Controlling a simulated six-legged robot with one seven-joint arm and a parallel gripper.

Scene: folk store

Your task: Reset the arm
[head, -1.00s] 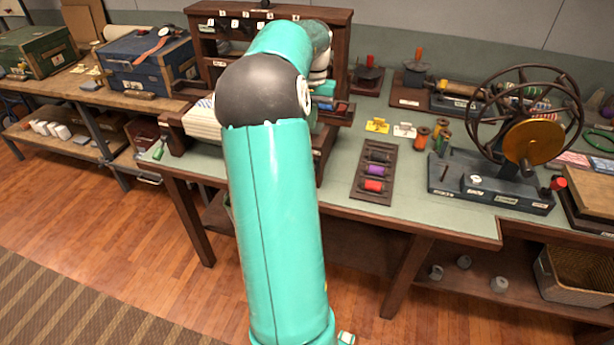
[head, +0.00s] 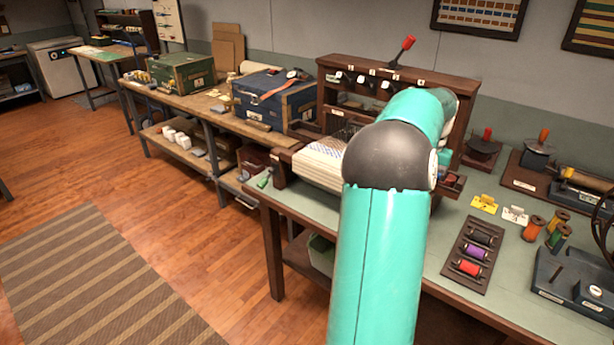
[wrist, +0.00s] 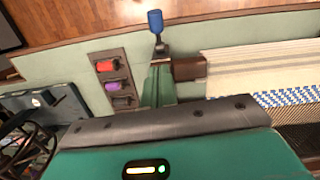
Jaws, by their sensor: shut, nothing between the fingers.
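My teal arm, with a dark rounded joint, rises through the right middle of the head view and bends away over the workbench (head: 470,310). The arm hides its own gripper in the head view. In the wrist view, my gripper (wrist: 160,66) shows as narrow green fingers beyond the dark edge of the hand. It is shut and empty. It points toward the bench's front edge, between a tray of spools (wrist: 116,84) and the wooden loom. A blue knob (wrist: 155,20) shows just beyond the fingertips. I cannot tell whether they touch it.
The spool tray (head: 475,254), loose thread spools (head: 534,228) and a dark-based machine (head: 580,285) lie to the right. A blue chest (head: 275,98) stands behind left. The wooden floor at left is open.

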